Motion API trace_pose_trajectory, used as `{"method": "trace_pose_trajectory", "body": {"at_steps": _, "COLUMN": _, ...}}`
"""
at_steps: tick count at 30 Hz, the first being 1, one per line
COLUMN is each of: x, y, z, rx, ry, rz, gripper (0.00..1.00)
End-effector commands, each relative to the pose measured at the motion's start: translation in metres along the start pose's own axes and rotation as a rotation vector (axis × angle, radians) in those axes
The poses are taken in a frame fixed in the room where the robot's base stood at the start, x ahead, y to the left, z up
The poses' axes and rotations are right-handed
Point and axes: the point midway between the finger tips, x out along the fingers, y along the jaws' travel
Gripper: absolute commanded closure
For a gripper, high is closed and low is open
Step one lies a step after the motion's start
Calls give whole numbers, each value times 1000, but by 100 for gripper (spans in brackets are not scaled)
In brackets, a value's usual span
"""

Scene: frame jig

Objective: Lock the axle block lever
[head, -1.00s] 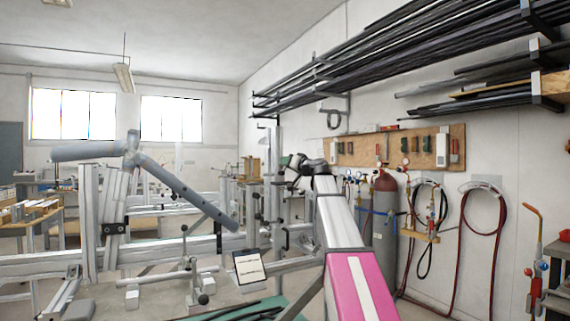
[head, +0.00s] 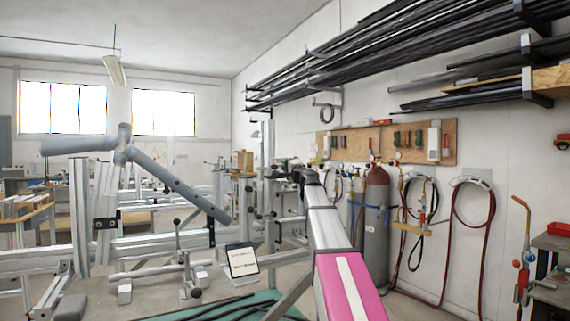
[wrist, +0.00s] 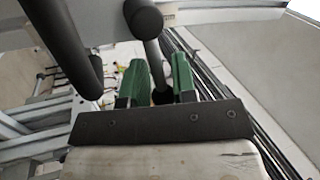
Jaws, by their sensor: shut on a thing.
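My gripper (wrist: 160,82) shows in the wrist view as two green fingers on a dark plate. Between them runs a grey lever rod (wrist: 154,58) with a round dark knob (wrist: 143,18) beyond the fingertips. The fingers are shut on this lever. In the head view my arm reaches to the jig's upright post (head: 269,185), and the gripper is mostly hidden at its far end. The axle block itself I cannot make out clearly there.
A dark curved bar (wrist: 68,45) stands left of the fingers in the wrist view. In the head view a grey frame tube (head: 175,180) slants over the jig's rail (head: 40,258). A small tablet (head: 242,261) stands below. Gas cylinders (head: 376,225) stand by the right wall.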

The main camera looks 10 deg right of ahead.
Motion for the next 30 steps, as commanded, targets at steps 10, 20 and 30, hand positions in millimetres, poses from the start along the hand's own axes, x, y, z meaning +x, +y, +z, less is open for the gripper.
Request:
{"method": "trace_pose_trajectory", "body": {"at_steps": 10, "x": -4, "y": 8, "z": 1, "rx": 157, "ry": 56, "rz": 4, "gripper": 100}}
{"method": "trace_pose_trajectory", "body": {"at_steps": 20, "x": -4, "y": 10, "z": 2, "rx": 197, "ry": 70, "rz": 4, "gripper": 100}}
{"method": "trace_pose_trajectory", "body": {"at_steps": 30, "x": -5, "y": 11, "z": 2, "rx": 197, "ry": 71, "rz": 5, "gripper": 63}}
